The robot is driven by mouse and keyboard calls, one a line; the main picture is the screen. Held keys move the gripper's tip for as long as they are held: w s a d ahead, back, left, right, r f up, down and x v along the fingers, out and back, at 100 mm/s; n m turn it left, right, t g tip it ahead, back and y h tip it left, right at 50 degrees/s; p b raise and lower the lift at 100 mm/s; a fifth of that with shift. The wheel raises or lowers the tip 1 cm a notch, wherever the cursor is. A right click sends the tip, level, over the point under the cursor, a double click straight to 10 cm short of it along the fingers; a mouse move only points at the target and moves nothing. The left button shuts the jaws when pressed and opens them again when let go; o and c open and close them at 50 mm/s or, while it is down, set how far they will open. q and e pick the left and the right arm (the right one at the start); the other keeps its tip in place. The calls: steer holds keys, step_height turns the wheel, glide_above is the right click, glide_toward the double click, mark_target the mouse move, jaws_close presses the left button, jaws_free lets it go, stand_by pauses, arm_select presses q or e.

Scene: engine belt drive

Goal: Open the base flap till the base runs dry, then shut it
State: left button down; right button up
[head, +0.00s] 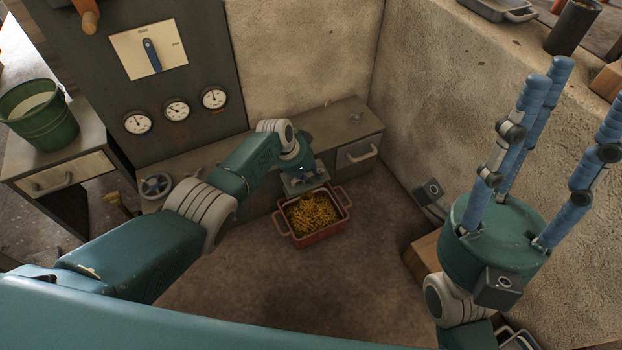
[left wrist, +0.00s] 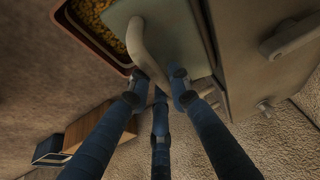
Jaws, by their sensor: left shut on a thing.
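My left gripper (head: 303,178) reaches down to the front of the low bench, and its fingers are hidden in the head view. In the left wrist view, its blue fingers (left wrist: 160,92) close together on the pale curved handle (left wrist: 148,48) of a grey-green flap (left wrist: 185,38). In the head view, a pale edge of the flap (head: 304,186) shows beneath the gripper; how far it stands open is hard to tell. A red tray (head: 345,197) holding yellow grains (head: 312,214) sits on the floor right below. My right gripper (head: 575,92) is raised at the right, fingers spread and empty.
The low bench (head: 345,118) has a drawer (head: 358,152) right of the flap and a handwheel (head: 155,186) to its left. A dark panel with gauges (head: 177,110) and a blue lever (head: 151,54) stands behind. A green bucket (head: 40,120) stands at left. Floor before the tray is clear.

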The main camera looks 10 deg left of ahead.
arm_select(q)
steer(key=shift+a+r, duration=0.1)
steer(key=shift+w, duration=0.1)
stand_by(0.4)
steer(key=c, duration=1.8)
jaws_free()
steer(key=shift+c, duration=0.2)
steer(key=shift+r, duration=0.1)
steer(key=v, duration=1.2)
steer(key=shift+w+a, duration=0.1)
steer(key=shift+w, duration=0.05)
